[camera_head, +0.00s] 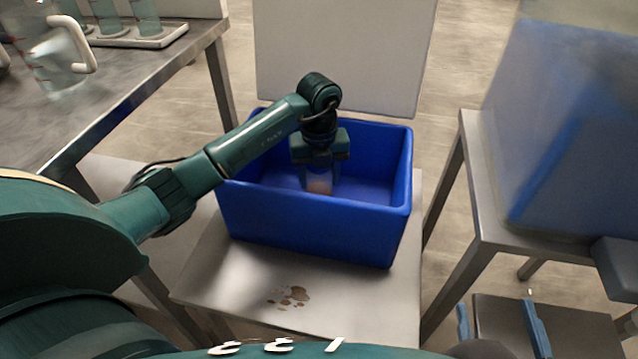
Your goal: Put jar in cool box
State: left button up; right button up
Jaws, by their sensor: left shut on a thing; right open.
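The cool box (312,228) is a blue open-topped box on a low light-coloured stand in the middle of the head view. My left gripper (319,180) reaches down inside its walls and is shut on the jar (319,186). The jar looks pale with brownish-pink contents, and its upper part is hidden between the fingers. I cannot tell whether the jar touches the box floor. My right gripper (503,325) is at the lower right, open and empty, away from the box.
A steel table (130,85) at the left holds a clear jug (55,60) and a white tray (150,38) with clear vessels. A raised pale lid or panel (343,60) stands behind the box. A translucent blue bin (560,130) stands on a right-hand table. Brown spots (290,296) mark the stand's front.

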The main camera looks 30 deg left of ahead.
pick_arm(q)
jog(key=shift+f, duration=0.6)
pick_arm(e)
jog(key=shift+a, duration=0.1)
pick_arm(q)
jog(key=shift+f, duration=0.2)
jog(key=o, duration=1.1)
jog(key=shift+c, duration=0.2)
pick_arm(e)
jog(key=shift+y, duration=0.3)
pick_arm(q)
notch_tip(320, 180, up, 11)
jog(key=p, duration=0.3)
jog(key=shift+r, duration=0.7)
pick_arm(e)
jog(key=shift+d+f+m+g+h, duration=0.1)
jog(key=shift+d+m+g+h, duration=0.6)
jog(key=shift+g+h, duration=0.4)
